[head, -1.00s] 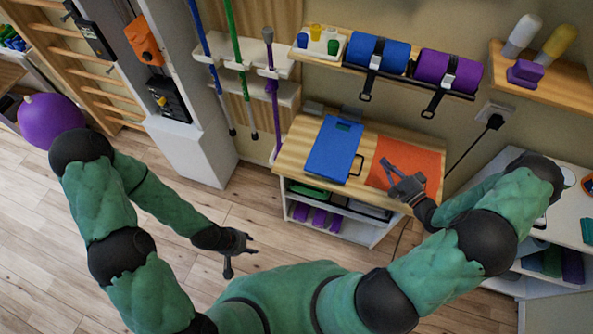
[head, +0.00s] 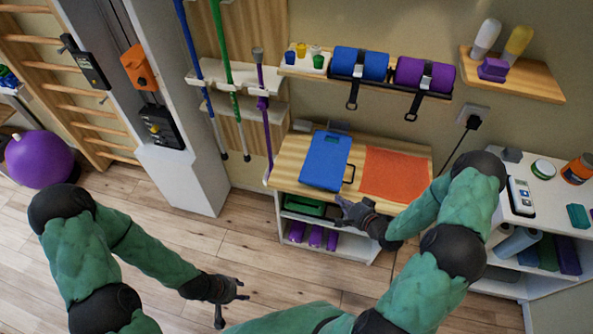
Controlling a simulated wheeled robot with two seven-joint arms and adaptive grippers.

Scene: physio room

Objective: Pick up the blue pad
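The blue pad (head: 326,161) is a flat blue rectangle lying on the wooden top of a low cabinet (head: 290,163). A dark loop, like a handle, shows at its right side. My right gripper (head: 342,211) is at the cabinet's front edge, just below and right of the pad in the picture. Its fingers look spread and empty, and I see no contact with the pad. My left gripper (head: 230,304) is open and empty over the floor, well away from the cabinet.
An orange sheet (head: 395,174) lies right of the pad. A shelf with blue (head: 360,64) and purple rolls (head: 424,75) hangs above. Poles (head: 263,110) stand left of the cabinet, and a white shelf unit (head: 515,212) stands right. The floor in front is clear.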

